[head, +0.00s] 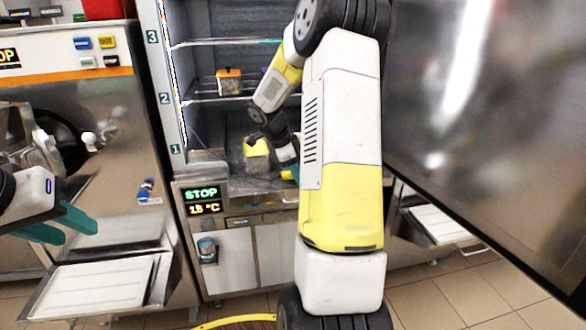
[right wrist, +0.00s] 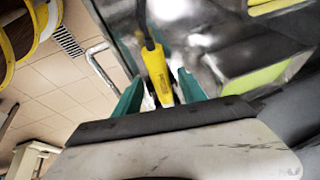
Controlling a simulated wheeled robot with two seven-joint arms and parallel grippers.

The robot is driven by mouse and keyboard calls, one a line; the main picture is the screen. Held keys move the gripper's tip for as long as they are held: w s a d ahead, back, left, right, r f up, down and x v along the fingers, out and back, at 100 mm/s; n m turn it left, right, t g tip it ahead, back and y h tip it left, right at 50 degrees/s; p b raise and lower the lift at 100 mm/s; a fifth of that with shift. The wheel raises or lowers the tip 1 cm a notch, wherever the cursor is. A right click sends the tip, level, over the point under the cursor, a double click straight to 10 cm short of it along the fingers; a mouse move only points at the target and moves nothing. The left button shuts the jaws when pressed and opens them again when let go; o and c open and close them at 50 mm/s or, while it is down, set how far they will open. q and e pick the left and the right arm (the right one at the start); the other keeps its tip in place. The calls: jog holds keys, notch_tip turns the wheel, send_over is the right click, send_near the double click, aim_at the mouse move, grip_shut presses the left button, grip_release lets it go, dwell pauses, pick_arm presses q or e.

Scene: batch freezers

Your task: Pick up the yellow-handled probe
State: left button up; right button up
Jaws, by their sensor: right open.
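In the right wrist view the yellow-handled probe (right wrist: 157,74) shows between the two teal fingers of my right gripper (right wrist: 158,90). Gaps show on both sides of the handle, and its dark cable or stem runs up against a shiny metal surface. My right gripper is open; how deep the handle lies between the fingers is hard to tell. In the head view my right arm reaches into the open freezer compartment, its gripper (head: 288,164) partly hidden by the arm. I cannot make out the probe there. My left gripper (head: 68,224) is open and empty at the left.
The freezer has wire shelves (head: 205,95) holding an orange-lidded container (head: 229,83). A yellow-and-clear item (head: 257,152) sits lower inside. A STOP display (head: 202,195) is below. The large metal door (head: 480,100) stands open at right. A tray (head: 95,288) juts out at left.

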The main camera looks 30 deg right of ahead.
jog(key=shift+c, duration=0.5)
grip_shut()
jog(key=shift+r, duration=0.1)
